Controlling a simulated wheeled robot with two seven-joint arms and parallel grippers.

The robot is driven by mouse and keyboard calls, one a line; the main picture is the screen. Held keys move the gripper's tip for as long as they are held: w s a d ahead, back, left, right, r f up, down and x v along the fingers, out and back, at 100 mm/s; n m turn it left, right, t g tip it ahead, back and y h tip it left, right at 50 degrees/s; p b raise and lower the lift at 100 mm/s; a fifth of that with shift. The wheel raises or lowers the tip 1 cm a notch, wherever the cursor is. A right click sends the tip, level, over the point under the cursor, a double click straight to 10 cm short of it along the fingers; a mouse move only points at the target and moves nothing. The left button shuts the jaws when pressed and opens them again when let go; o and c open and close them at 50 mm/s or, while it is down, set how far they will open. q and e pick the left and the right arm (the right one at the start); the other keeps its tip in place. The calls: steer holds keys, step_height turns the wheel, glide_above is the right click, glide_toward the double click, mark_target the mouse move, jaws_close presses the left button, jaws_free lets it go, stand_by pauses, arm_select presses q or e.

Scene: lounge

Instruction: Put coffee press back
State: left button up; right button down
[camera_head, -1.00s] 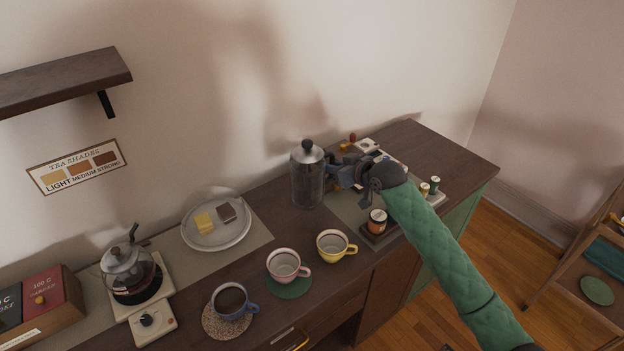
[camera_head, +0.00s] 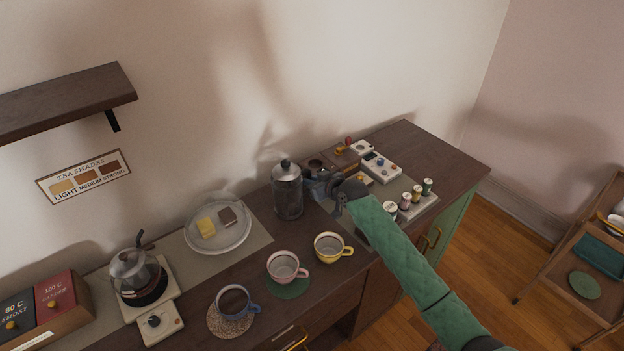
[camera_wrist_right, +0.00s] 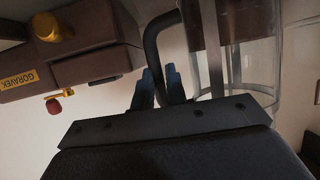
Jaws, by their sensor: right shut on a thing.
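The coffee press (camera_head: 287,194) is a clear glass cylinder with a dark lid and knob. It is upright over the dark wooden counter, left of the mat with the coffee gear; I cannot tell if its base touches the counter. My right gripper (camera_head: 316,187) is shut on its dark handle, on the press's right side. In the right wrist view the blue fingertips (camera_wrist_right: 160,88) close on the black handle (camera_wrist_right: 154,48), with the glass body (camera_wrist_right: 245,60) to their right. My left gripper is not in view.
A yellow cup (camera_head: 330,248), a pink cup (camera_head: 286,268) and a blue cup (camera_head: 233,300) stand in front. A plate (camera_head: 217,242) and a kettle (camera_head: 137,276) are left. A brown box (camera_head: 342,157), scale (camera_head: 381,163) and small jars (camera_head: 404,202) are right.

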steer(key=shift+f, duration=0.15)
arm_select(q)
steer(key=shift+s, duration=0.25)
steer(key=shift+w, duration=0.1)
arm_select(e)
steer(key=shift+f, duration=0.15)
steer(key=c, duration=1.7)
jaws_free()
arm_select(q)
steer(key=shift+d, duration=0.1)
